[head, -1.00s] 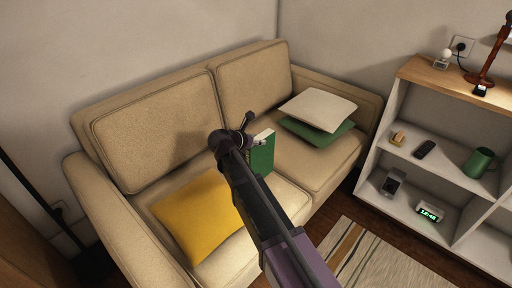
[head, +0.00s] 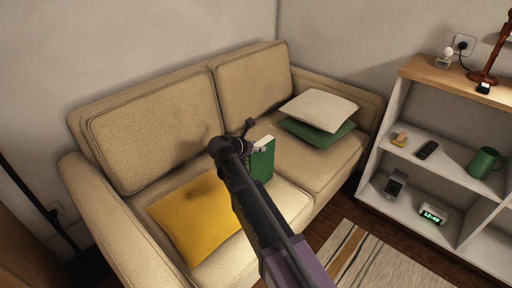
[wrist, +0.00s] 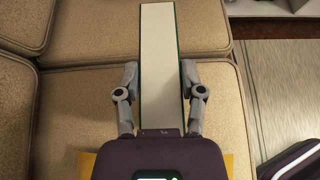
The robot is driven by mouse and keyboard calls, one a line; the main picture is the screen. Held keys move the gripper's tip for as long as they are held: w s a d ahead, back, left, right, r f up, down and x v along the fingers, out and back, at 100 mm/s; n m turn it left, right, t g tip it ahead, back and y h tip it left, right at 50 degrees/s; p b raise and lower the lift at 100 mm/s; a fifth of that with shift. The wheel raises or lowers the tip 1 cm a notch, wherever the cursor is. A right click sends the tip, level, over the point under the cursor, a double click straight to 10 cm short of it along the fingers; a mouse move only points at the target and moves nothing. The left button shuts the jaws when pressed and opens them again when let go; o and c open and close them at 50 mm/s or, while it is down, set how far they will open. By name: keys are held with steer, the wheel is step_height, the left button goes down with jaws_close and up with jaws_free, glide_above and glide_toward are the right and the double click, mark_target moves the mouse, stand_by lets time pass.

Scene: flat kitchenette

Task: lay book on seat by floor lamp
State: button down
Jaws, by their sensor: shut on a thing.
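A green book (head: 263,163) with pale page edges is held upright in my gripper (head: 256,148), above the middle of the beige sofa. In the wrist view, the book (wrist: 158,35) stands edge-on between the two grey fingers of my gripper (wrist: 160,78), which are shut on it. The sofa has two seats. The left seat (head: 285,205) carries a yellow cushion (head: 195,220). The dark pole at the left edge looks like the floor lamp (head: 32,188); its top is out of view. My arm hides part of the left seat.
A beige cushion (head: 318,110) lies on a green cushion (head: 335,137) on the right seat (head: 315,165). A white shelf (head: 385,160) with a mug, a remote and a clock stands at right. A striped rug (head: 385,262) lies in front.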

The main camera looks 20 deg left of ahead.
steer(key=shift+f, duration=0.1)
steer(key=shift+c, duration=1)
jaws_free()
steer(key=shift+r, duration=0.2)
steer(key=shift+s+a+r, duration=0.1)
steer(key=shift+s+r, duration=0.05)
steer(key=shift+s, duration=0.15)
steer(key=p+v, duration=0.5)
steer(key=v, duration=0.6)
steer(key=shift+p, duration=0.4)
steer(key=shift+s, duration=0.2)
